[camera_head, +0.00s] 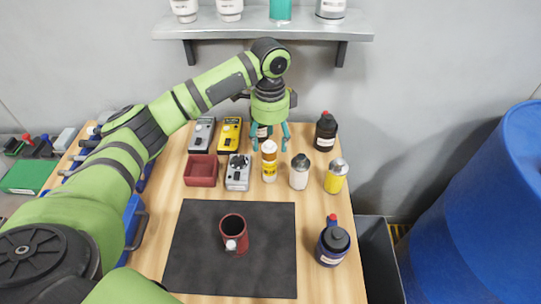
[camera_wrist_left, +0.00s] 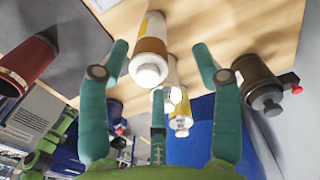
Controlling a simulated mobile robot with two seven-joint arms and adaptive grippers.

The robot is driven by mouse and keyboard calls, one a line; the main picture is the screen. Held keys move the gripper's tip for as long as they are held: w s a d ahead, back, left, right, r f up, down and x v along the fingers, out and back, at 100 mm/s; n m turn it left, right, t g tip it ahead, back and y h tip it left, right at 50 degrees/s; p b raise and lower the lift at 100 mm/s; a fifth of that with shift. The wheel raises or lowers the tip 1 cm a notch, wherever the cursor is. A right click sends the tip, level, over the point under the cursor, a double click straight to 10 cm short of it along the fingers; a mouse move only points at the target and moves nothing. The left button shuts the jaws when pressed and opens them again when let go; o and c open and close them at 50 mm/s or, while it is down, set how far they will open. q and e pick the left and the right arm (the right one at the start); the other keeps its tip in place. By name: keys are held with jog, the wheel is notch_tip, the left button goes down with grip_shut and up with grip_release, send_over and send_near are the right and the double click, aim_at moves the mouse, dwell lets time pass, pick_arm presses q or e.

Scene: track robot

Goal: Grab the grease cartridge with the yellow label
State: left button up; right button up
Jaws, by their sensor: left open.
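The grease cartridge with the yellow label (camera_head: 269,168) stands upright on the wooden table, white with an orange-brown band near its top. My left gripper (camera_head: 271,141) is open, pointing down just behind and over the cartridge's top. In the left wrist view the cartridge (camera_wrist_left: 152,48) lies between the spread fingers of my left gripper (camera_wrist_left: 160,62); I cannot tell whether any finger touches it. My right gripper is not in view.
A white bottle (camera_head: 299,174) and yellow can (camera_head: 335,178) stand close right; a dark bottle (camera_head: 326,132) is behind. Left are meters (camera_head: 230,134) and a red tray (camera_head: 201,171). A red mug (camera_head: 233,236) is on the black mat (camera_head: 193,258). A shelf (camera_head: 262,25) hangs above.

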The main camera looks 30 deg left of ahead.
aim_at(269, 160)
pick_arm(q)
jog(key=shift+s+d+f, duration=0.1)
jog(key=shift+s+d, duration=0.05)
jog(key=shift+s, duration=0.05)
jog(key=shift+s+d+f, duration=0.1)
jog(key=shift+s, duration=0.25)
jog(key=shift+s+f+p, duration=0.1)
jog(key=shift+f+p, duration=0.25)
jog(key=shift+p, duration=0.1)
notch_tip(269, 160, down, 5)
jog(key=shift+r+p, duration=0.1)
jog(key=shift+p, duration=0.7)
jog(key=shift+f, duration=0.4)
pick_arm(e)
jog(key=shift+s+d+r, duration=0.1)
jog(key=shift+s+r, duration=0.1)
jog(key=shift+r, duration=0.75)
pick_arm(q)
grip_shut()
